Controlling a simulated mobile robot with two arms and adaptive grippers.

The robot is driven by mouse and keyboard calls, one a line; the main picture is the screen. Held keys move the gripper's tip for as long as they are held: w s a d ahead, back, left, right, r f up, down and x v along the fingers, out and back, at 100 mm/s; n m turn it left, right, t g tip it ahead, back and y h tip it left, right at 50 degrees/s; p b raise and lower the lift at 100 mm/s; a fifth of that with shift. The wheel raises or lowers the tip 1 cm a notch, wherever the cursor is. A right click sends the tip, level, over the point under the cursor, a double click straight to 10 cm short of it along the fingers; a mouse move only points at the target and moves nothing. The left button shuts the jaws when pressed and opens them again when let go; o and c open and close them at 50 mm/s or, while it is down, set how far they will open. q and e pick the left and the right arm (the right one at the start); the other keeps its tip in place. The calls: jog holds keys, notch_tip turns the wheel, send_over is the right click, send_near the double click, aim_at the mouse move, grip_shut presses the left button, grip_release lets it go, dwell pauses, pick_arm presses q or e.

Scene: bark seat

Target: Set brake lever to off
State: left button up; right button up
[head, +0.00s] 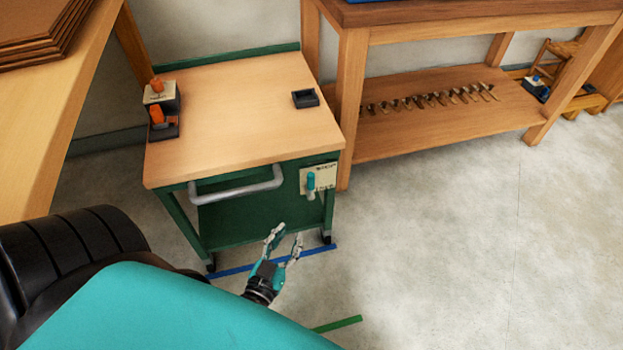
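The brake lever (311,181) has a teal grip and sits on a cream plate (326,176) at the right of the green cart's front. Its grip points up, and the dark lettering on the plate is too small to read. My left gripper (287,236) appears below and slightly left of the lever, in front of the cart. Its two fingers are apart with nothing between them, and it is not touching the lever. My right gripper is not in view.
The cart (235,115) has a wooden top and a grey handle (236,187) left of the lever. Orange-topped items (160,105) and a small black tray (305,98) stand on it. A wooden bench (450,115) is close on the right. Open floor (450,250) lies right and front.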

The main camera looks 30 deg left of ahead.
pick_arm(q)
jog(key=r, duration=0.1)
jog(key=b, duration=0.2)
send_near(309, 184)
jog(key=d+x, duration=0.1)
jog(key=x, duration=0.2)
jog(key=shift+y, duration=0.4)
jog(key=x, duration=0.3)
jog(key=b+x, duration=0.1)
jog(key=x, duration=0.3)
jog(key=shift+w+a, duration=0.15)
jog(key=shift+a, duration=0.15)
jog(key=shift+w+a, duration=0.1)
jog(key=shift+w, duration=0.35)
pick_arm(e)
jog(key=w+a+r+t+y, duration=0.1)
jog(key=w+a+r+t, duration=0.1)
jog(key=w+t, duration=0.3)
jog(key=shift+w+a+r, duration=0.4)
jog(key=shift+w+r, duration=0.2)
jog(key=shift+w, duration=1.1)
pick_arm(q)
jog(key=shift+r, duration=0.1)
grip_shut()
jog(key=shift+f, duration=0.3)
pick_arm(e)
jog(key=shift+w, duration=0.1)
